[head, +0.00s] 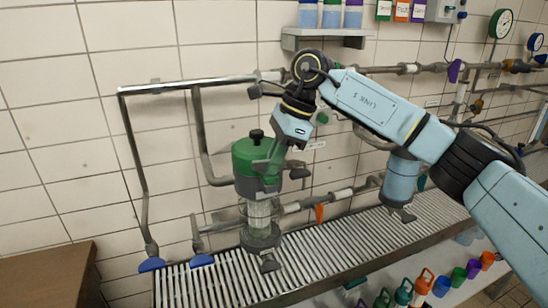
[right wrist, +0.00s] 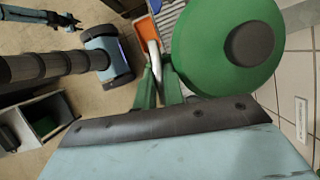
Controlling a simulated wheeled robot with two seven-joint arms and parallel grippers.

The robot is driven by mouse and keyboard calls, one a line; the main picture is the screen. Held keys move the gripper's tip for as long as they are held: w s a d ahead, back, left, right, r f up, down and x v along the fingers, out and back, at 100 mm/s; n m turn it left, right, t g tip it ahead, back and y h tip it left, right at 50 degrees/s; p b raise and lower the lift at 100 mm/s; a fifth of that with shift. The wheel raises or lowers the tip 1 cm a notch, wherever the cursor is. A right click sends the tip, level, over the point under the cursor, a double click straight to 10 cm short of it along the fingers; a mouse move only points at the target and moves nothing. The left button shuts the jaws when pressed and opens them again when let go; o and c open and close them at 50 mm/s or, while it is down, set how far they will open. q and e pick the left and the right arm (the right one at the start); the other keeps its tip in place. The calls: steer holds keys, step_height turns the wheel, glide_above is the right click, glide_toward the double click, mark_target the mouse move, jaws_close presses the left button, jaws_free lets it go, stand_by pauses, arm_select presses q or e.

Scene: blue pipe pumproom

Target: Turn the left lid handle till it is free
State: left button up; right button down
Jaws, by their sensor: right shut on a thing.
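A canister with a green lid (head: 246,156) and a clear ribbed body (head: 258,216) stands upright on the slatted rack. The lid has a black round knob on top; the green lid (right wrist: 215,60) and knob (right wrist: 254,44) also show in the right wrist view. My right gripper (right wrist: 158,72) is at the lid's edge, shut on a slim pale handle (right wrist: 153,52) between its green fingers. In the head view my right gripper (head: 276,152) reaches down to the lid's right side, where its fingers blend with the green. My left gripper is not in view.
The slatted rack (head: 340,243) runs along the tiled wall. Grey pipes (head: 135,170) frame the canister on the left. A shelf with bottles (head: 325,33) is above. Coloured jugs (head: 424,282) stand below the rack. A brown cabinet (head: 50,272) is at lower left.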

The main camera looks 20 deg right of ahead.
steer(key=c, duration=1.8)
jaws_free()
